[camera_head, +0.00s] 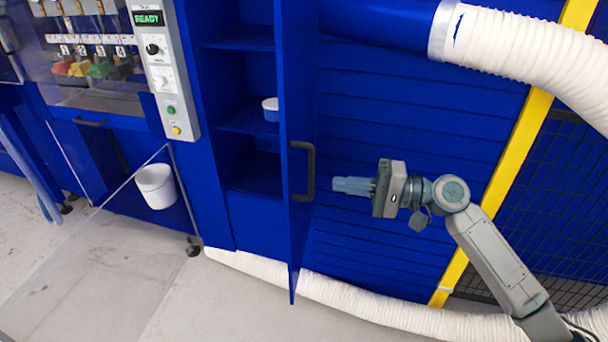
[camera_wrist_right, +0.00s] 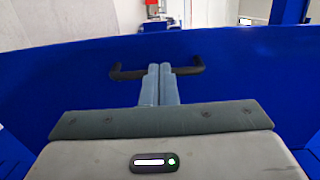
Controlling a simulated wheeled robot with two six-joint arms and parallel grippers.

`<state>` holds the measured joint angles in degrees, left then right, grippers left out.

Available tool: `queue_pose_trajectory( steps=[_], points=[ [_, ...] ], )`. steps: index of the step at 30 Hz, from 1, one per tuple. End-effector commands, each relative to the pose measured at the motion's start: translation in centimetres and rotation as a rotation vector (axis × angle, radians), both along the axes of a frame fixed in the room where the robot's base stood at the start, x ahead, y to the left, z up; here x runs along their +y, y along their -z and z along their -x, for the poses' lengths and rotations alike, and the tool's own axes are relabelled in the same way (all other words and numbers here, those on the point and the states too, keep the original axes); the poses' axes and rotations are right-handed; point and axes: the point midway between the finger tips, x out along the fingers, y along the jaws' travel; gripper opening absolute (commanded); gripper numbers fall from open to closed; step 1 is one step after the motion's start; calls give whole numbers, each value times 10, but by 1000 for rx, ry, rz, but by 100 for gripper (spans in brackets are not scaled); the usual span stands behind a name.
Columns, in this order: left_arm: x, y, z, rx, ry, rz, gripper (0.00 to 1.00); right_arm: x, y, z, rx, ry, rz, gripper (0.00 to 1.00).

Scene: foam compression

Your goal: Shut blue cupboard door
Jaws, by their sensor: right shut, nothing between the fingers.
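The blue cupboard door (camera_head: 297,215) stands open in the head view, seen nearly edge-on and sticking out from the cupboard (camera_head: 255,220). Its dark handle (camera_head: 309,170) is on the side facing my right gripper. My right gripper (camera_head: 336,185) is shut and empty, just right of the handle, with its fingers pointing left at the door. In the right wrist view the door (camera_wrist_right: 60,90) fills the middle, and the shut fingers (camera_wrist_right: 160,70) overlap the middle of the handle (camera_wrist_right: 128,74). I cannot tell whether they touch it. My left gripper is not in view.
A small white-and-blue container (camera_head: 271,108) stands on a cupboard shelf. A control panel (camera_head: 165,75) and a white bucket (camera_head: 156,186) are to the left. A white hose (camera_head: 370,303) runs along the floor below; another thick hose (camera_head: 530,45) is at upper right.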

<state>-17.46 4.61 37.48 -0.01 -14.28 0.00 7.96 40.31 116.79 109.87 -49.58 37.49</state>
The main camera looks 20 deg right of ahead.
Motion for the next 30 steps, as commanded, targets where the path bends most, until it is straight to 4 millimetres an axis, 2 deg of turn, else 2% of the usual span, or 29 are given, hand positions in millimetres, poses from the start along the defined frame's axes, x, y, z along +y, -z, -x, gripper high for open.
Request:
queue_pose_trajectory(
  steps=[18, 24, 30],
  points=[
    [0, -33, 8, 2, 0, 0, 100, 63, -3, -33, 1, 1, -4, 0],
    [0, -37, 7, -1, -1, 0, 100, 74, -1, -39, 0, 1, -1, 0],
    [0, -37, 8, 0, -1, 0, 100, 76, 0, -41, 0, 1, 0, 0]
  ],
)
